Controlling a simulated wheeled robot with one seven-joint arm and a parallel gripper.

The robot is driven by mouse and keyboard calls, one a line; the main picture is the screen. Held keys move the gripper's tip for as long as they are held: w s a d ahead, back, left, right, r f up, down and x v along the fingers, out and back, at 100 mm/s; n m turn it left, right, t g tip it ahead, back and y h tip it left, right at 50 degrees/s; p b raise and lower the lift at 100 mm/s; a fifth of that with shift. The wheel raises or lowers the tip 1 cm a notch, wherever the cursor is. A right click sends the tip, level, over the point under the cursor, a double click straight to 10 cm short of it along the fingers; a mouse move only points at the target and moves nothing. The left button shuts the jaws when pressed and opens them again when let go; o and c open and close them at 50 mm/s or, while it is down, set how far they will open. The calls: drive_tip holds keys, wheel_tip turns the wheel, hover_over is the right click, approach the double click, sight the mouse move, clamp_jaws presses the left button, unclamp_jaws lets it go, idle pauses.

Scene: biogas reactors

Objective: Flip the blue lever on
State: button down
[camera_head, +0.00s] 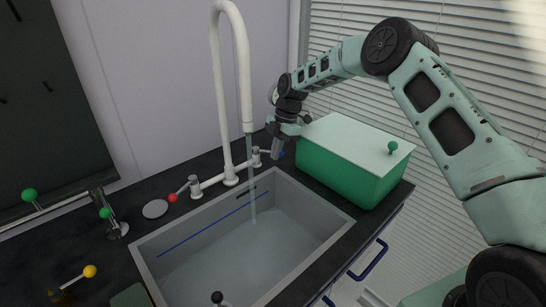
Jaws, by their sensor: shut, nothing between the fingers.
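The blue lever (281,154) is on the right side of the white faucet's base, behind the sink. Only a little of its blue knob shows beside my gripper, which hides part of it. My gripper (276,155) is shut and empty, pointing down at the lever's knob. It is at or very close to the knob; I cannot tell whether they touch. The white faucet (221,90) arches over the sink (296,205). A thin, pale stream of water (250,185) runs from its spout into the basin.
A red-knobbed lever (173,197) is left of the faucet. A green box (340,172) with a pale lid stands close to the right of my gripper. Green (30,194) and yellow (89,271) knobs are on the left. A wall is behind the faucet.

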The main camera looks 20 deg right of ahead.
drive_tip(key=shift+w+d, duration=0.5)
drive_tip(key=shift+w, duration=0.05)
drive_tip(key=shift+b, duration=0.3)
